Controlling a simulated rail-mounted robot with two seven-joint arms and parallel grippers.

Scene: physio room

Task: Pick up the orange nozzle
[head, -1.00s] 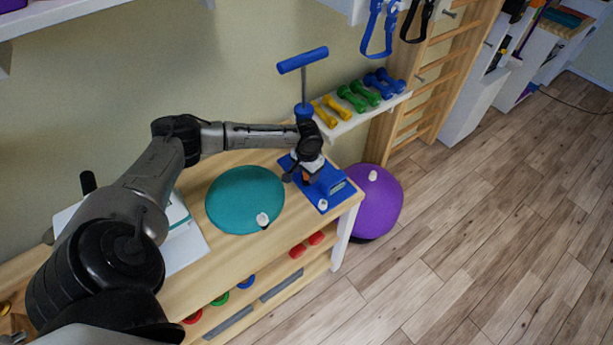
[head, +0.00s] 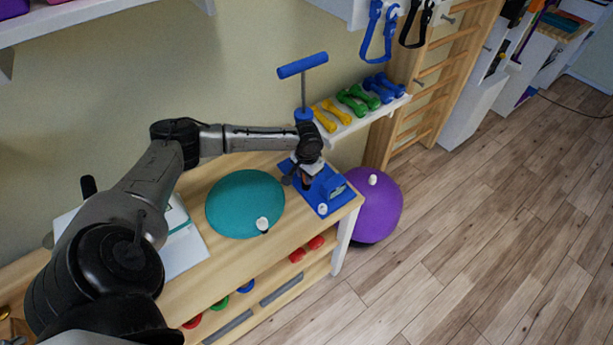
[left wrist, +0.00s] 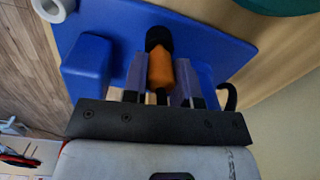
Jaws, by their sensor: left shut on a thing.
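The orange nozzle (left wrist: 160,70), with a black end, sits between the two fingers of my left gripper (left wrist: 161,82) in the left wrist view. The fingers are shut on it. It is over a blue base (left wrist: 220,50), and I cannot tell whether it still touches it. In the head view my left gripper (head: 305,184) points down at the blue base (head: 312,195) on the wooden bench, and the nozzle is mostly hidden by the gripper. My right gripper is not in view.
A blue block (left wrist: 88,65) and a white ring (left wrist: 54,8) are on the base near the fingers. A teal cushion (head: 240,203) lies left of it. A blue-handled pump (head: 303,65) stands behind. A purple ball (head: 378,215) is beyond the bench's right end.

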